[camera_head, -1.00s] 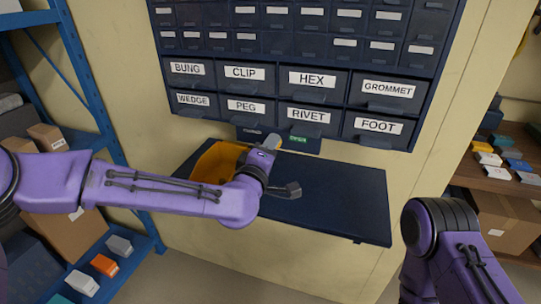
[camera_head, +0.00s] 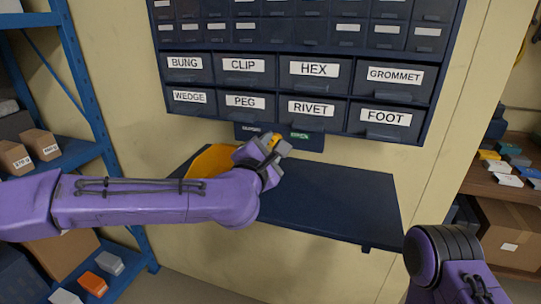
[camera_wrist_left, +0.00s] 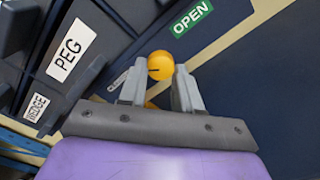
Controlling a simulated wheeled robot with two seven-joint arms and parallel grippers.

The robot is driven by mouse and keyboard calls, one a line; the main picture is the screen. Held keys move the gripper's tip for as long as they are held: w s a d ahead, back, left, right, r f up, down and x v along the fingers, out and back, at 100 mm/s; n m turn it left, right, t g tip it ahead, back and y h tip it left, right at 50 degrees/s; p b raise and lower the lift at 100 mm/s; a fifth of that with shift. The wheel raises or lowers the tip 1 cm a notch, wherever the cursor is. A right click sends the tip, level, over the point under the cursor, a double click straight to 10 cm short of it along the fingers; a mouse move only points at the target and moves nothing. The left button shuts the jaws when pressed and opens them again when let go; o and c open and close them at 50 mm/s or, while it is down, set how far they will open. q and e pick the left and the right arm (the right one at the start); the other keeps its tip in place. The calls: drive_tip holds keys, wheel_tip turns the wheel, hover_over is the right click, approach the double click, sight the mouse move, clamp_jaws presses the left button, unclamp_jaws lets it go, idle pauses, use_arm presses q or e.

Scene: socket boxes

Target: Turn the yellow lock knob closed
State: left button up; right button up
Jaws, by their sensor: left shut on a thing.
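The yellow lock knob (camera_head: 276,139) is on the dark strip below the drawers. It also shows in the left wrist view (camera_wrist_left: 161,65) as a round yellow face with a small dark mark on its left part. My left gripper (camera_head: 272,147) is shut on the knob, one fingertip on each side of it.
A dark shelf board (camera_head: 335,205) juts out below the strip, with a yellow bin (camera_head: 211,160) at its left, partly hidden by my left arm. Labelled drawers (camera_head: 315,73) stand above. Racks stand at both sides. The board's right part is clear.

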use_arm(q)
drive_tip(key=shift+f+n+b, duration=0.1)
drive_tip(key=shift+n+b, duration=0.7)
drive_tip(key=shift+n, duration=0.4)
drive_tip(key=o, duration=1.1)
drive_tip(key=shift+c, duration=0.2)
drive_tip(key=b+v, duration=0.2)
drive_tip(key=v, duration=0.8)
drive_tip(key=shift+s, duration=0.3)
